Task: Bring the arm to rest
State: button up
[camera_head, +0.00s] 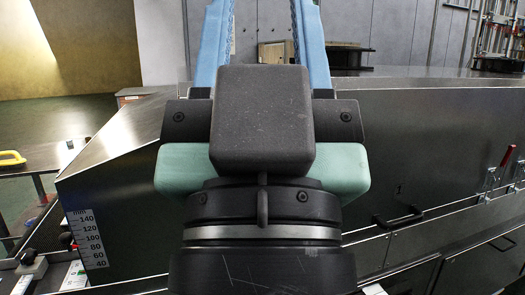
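My gripper (262,15) fills the middle of the view and points away from me, its two blue fingers running up past the top edge. The fingers stand well apart. The gap between them looks empty, with the grey wall and a small box showing through it. The fingertips are cut off by the frame. A dark block on my wrist hides the base of the gap. My arm is in front of a large steel housing (430,150); whether it touches the housing cannot be told.
A millimetre scale (88,238) is on the housing's left end. Red-handled clamps (500,168) and a black handle (398,216) stick out at right. A table (40,158) with a yellow-handled object (12,158) stands left. Open floor (60,112) lies behind it.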

notch_tip(320, 180, up, 29)
jog(key=p, duration=2.7)
jog(key=shift+r, duration=0.15)
